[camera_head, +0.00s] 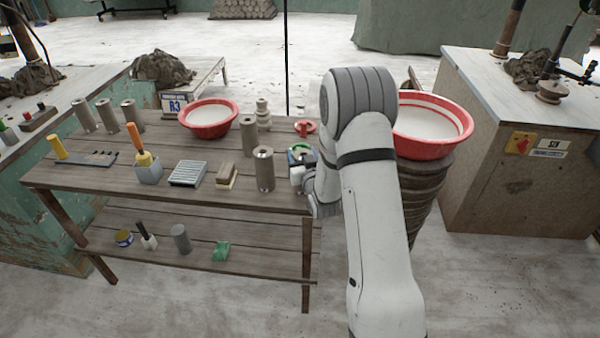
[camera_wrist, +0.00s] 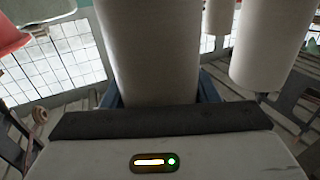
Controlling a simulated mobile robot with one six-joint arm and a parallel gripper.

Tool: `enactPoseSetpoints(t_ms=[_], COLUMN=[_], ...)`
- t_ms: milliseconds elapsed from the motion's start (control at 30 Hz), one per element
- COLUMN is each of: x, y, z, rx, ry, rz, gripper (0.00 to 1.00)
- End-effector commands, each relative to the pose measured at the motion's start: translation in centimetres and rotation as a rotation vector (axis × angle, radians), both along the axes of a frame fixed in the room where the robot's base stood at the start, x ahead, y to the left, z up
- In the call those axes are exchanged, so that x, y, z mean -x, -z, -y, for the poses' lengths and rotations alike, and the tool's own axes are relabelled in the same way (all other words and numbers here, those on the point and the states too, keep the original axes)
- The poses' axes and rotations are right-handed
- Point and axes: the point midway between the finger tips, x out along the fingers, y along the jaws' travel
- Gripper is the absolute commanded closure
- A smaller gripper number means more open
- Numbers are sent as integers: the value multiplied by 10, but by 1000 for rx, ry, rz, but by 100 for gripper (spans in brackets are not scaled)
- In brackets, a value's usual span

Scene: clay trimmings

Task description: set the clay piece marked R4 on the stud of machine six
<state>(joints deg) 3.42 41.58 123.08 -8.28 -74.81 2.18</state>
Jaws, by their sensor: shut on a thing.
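In the wrist view my gripper (camera_wrist: 158,92) is shut on a plain grey clay cylinder (camera_wrist: 150,45), which stands up between its dark fingers. No R4 mark can be read on it. In the head view my arm covers most of the gripper and I cannot make out the held piece with certainty. A pale cabinet (camera_head: 500,175) at the right has a red switch on yellow and a plate (camera_head: 552,144) reading S6 or S8. On its top is a small machine with a round brownish hub (camera_head: 551,91); I cannot make out a stud.
The wooden table (camera_head: 200,195) carries grey cylinders (camera_head: 263,168), a red-rimmed bowl (camera_head: 209,130), a tool holder (camera_head: 147,170), a slotted tray (camera_head: 187,173) and a brush (camera_head: 227,178). A large red basin (camera_head: 425,148) stands between table and cabinet. Bare floor (camera_head: 480,290) lies in front of the cabinet.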

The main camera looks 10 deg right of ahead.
Motion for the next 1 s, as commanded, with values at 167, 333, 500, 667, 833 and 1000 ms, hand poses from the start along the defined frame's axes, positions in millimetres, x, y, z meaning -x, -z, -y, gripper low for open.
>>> enactPoseSetpoints(t_ms=[167, 333, 500, 667, 833, 1000], x=[0, 0, 0, 0, -1, -1], y=[0, 0, -2, -2, -7, -25], z=[0, 0, 0, 0, 1, 1], rx=[0, 0, 0, 0, 0, 0], ry=[0, 1, 1, 1, 1, 1], rz=[0, 0, 3, 3, 5, 8], gripper=[84, 97, 100, 100, 100, 100])
